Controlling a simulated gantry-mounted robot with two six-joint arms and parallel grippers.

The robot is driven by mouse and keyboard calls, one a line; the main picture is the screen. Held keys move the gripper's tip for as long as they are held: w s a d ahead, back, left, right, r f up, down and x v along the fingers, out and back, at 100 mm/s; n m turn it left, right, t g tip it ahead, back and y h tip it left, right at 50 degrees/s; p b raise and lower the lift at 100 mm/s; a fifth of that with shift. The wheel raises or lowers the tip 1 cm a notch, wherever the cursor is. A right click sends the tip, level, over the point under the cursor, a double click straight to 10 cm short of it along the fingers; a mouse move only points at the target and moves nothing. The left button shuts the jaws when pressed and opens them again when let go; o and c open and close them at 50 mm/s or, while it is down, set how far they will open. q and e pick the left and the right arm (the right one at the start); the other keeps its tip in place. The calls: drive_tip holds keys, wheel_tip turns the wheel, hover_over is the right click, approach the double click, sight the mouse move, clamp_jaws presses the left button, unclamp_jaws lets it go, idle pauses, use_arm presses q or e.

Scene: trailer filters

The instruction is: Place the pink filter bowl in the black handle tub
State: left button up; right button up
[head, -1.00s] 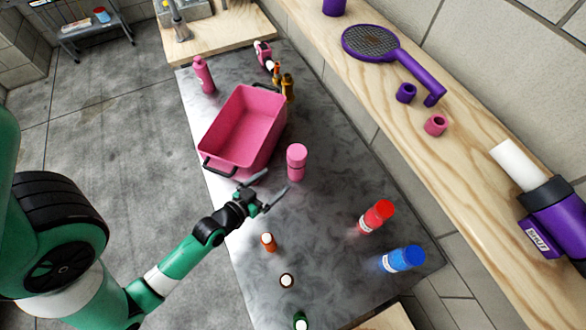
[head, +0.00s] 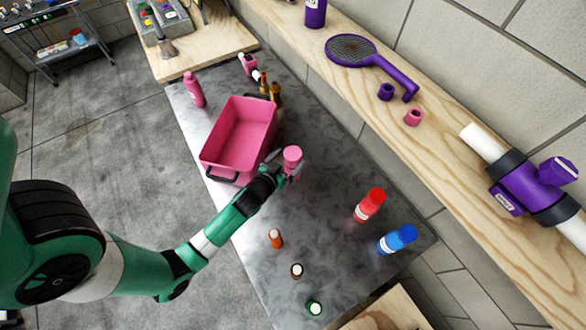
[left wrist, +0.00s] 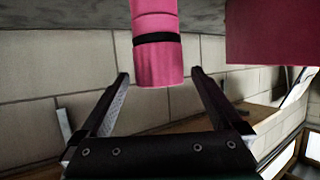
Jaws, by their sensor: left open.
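The pink filter bowl (head: 292,155) is an upright pink cylinder on the grey table, just right of the tub. In the left wrist view the bowl (left wrist: 157,55) has a black band and its end shows between my finger tips. The black handle tub (head: 238,135) is a pink open tub with black handles, and it looks empty inside. Part of its wall (left wrist: 270,35) shows at the upper right of the left wrist view. My left gripper (head: 283,169) is open, with its fingers at either side of the bowl, not closed on it. My right gripper is not in view.
A pink bottle (head: 194,90) and small amber bottles (head: 275,95) stand beyond the tub. Red (head: 370,205) and blue (head: 398,239) bottles stand at the right. Small orange (head: 276,238), brown and green-capped bottles are in front. A wooden shelf (head: 430,150) holds purple parts.

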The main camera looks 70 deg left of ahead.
sight(296, 151)
use_arm(q)
drive_tip(key=b+x, duration=0.1)
drive_tip(key=x, duration=0.5)
drive_tip(key=shift+c, duration=0.3)
clamp_jaws()
